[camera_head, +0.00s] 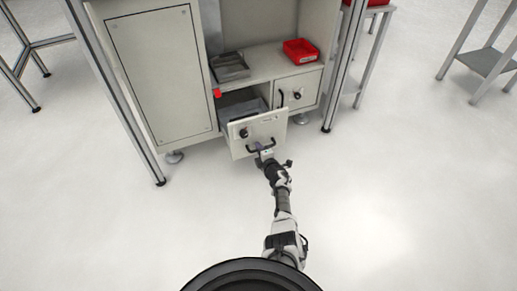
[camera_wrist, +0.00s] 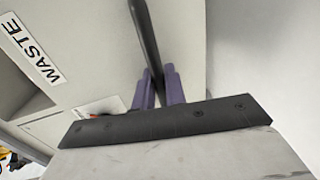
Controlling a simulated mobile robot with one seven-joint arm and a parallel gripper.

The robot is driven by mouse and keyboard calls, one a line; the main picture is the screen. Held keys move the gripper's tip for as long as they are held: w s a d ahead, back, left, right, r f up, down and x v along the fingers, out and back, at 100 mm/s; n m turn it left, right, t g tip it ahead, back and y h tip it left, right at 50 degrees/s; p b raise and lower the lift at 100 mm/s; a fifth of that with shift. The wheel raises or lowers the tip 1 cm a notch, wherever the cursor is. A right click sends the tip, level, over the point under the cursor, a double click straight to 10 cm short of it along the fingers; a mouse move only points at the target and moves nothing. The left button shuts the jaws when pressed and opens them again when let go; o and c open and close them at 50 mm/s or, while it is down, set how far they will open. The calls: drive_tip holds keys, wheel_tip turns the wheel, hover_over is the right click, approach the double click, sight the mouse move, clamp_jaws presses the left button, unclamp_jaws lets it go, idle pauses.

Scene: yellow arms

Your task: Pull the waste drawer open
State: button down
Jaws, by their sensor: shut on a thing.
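The waste drawer (camera_head: 240,148) is pulled partly out of the cabinet, and its open inside shows behind the pale front panel. A black bar handle (camera_head: 271,146) is on its front. My gripper (camera_head: 262,151) is at this handle, in front of the drawer. In the wrist view, the purple fingers (camera_wrist: 159,88) are shut on the black handle (camera_wrist: 146,35), one on each side. The WASTE label (camera_wrist: 34,48) shows on the pale panel at the left. The contents of the drawer are not clear.
A grey tray (camera_head: 229,67) and a red bin (camera_head: 301,50) stand on the shelf above. A closed front with its own handle (camera_head: 281,98) is right of the drawer. Metal posts flank the cabinet. The floor (camera_head: 390,200) around my arm is clear.

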drive_tip(key=shift+s, duration=0.2)
idle(0.3)
drive_tip(key=c, duration=1.6)
unclamp_jaws()
drive_tip(key=shift+o, duration=0.2)
